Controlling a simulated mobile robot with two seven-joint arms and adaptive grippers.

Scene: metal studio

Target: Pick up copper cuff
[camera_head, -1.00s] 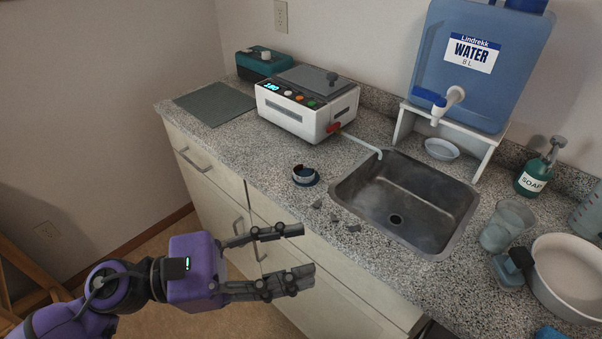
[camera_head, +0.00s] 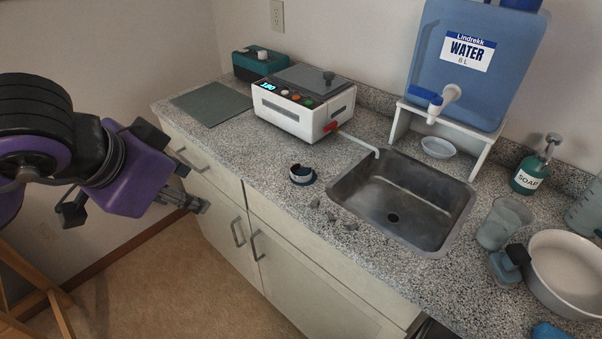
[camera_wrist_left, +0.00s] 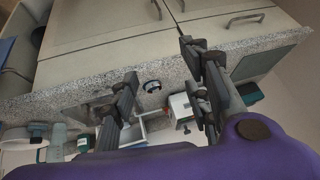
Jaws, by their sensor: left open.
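A small round cuff-like piece (camera_head: 302,174), dark with a pale band, sits on the speckled counter just left of the sink. Its copper colour is not clear at this size. In the left wrist view the ring-shaped piece (camera_wrist_left: 152,86) shows between my fingers, some way beyond them. My left gripper (camera_head: 197,190) is open and empty, off the counter's front at the left, beside the cabinet doors and well to the left of the cuff. In the left wrist view my gripper (camera_wrist_left: 160,62) has its fingers spread wide. My right gripper is in no view.
A white heated bath (camera_head: 300,122) with a drain tube stands behind the cuff. A grey mat (camera_head: 210,104) lies at the left.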

